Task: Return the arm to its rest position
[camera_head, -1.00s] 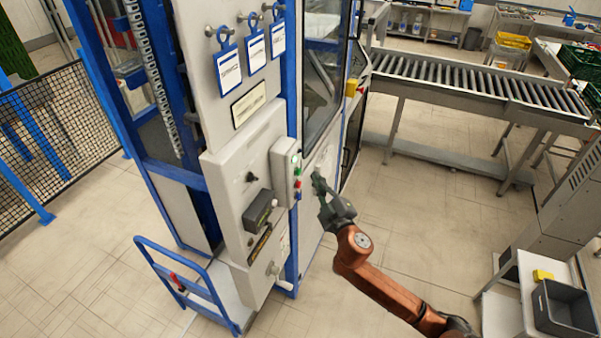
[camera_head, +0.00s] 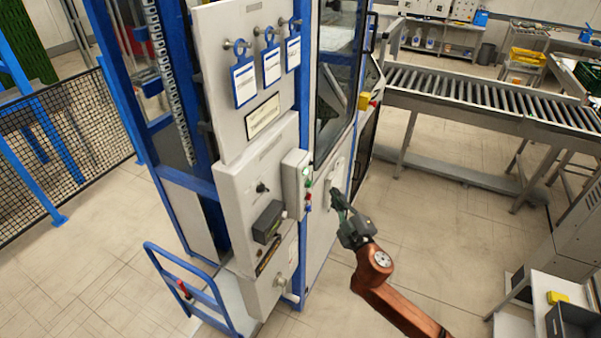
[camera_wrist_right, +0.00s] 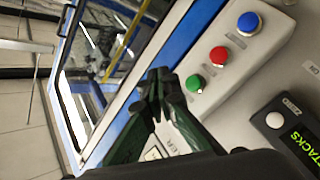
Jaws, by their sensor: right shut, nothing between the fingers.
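My right arm (camera_head: 395,300) reaches up from the bottom right in the head view. Its gripper (camera_head: 335,196) is shut and empty, in front of the machine cabinet, just right of the button box (camera_head: 295,182). In the right wrist view the closed dark green fingers (camera_wrist_right: 160,78) are in front of the panel, beside the green button (camera_wrist_right: 195,83). A red button (camera_wrist_right: 219,56) and a blue button (camera_wrist_right: 249,23) are further up the box. I cannot tell the exact gap between fingertips and panel. My left gripper is not in view.
A roller conveyor (camera_head: 480,95) stands behind at the right. A blue cart (camera_head: 190,290) is at the cabinet's lower left, and a mesh fence (camera_head: 60,150) is at the left. Floor between cabinet and conveyor is clear.

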